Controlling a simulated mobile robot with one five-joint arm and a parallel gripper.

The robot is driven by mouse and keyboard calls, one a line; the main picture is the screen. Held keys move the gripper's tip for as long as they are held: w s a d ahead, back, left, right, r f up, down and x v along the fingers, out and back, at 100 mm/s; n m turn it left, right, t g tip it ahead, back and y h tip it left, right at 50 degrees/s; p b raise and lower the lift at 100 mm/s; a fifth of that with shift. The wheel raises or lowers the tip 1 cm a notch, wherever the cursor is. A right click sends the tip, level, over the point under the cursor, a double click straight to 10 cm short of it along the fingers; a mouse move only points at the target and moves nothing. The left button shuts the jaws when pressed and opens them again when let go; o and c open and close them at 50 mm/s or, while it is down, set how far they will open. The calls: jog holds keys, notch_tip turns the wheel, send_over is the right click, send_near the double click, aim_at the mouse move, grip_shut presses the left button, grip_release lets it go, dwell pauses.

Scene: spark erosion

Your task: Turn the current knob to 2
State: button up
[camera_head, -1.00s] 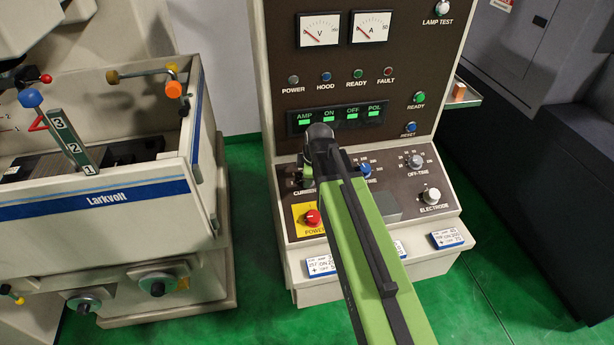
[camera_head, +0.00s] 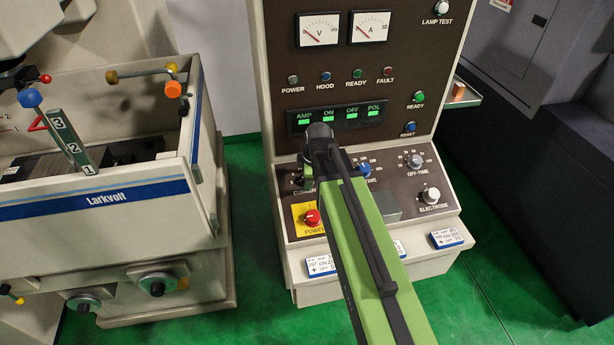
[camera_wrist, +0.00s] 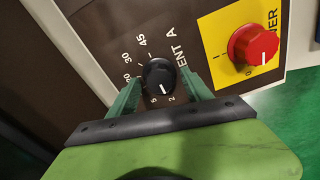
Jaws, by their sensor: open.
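The current knob (camera_wrist: 158,74) is a round black knob with a white pointer mark, seen in the wrist view. Its mark is on the lower side of the picture, close to the printed 2 and 5. My gripper (camera_wrist: 160,78) is open, with one green finger on either side of the knob. I cannot tell whether the fingers touch it. In the head view my green arm hides most of the knob and gripper; part of the "CURRENT" label shows at the left of the sloped panel (camera_head: 290,172).
The red power knob (camera_wrist: 253,46) on its yellow plate is close beside the current knob; it also shows in the head view (camera_head: 312,217). The off-time knob (camera_head: 415,160) and electrode knob (camera_head: 431,195) are further right. Setting cards (camera_head: 452,239) lie along the front ledge.

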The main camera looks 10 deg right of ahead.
jog(key=shift+r, duration=0.1)
jog(key=p+v, duration=1.1)
jog(key=shift+r, duration=0.35)
jog(key=shift+s, duration=0.15)
jog(key=shift+f, duration=0.1)
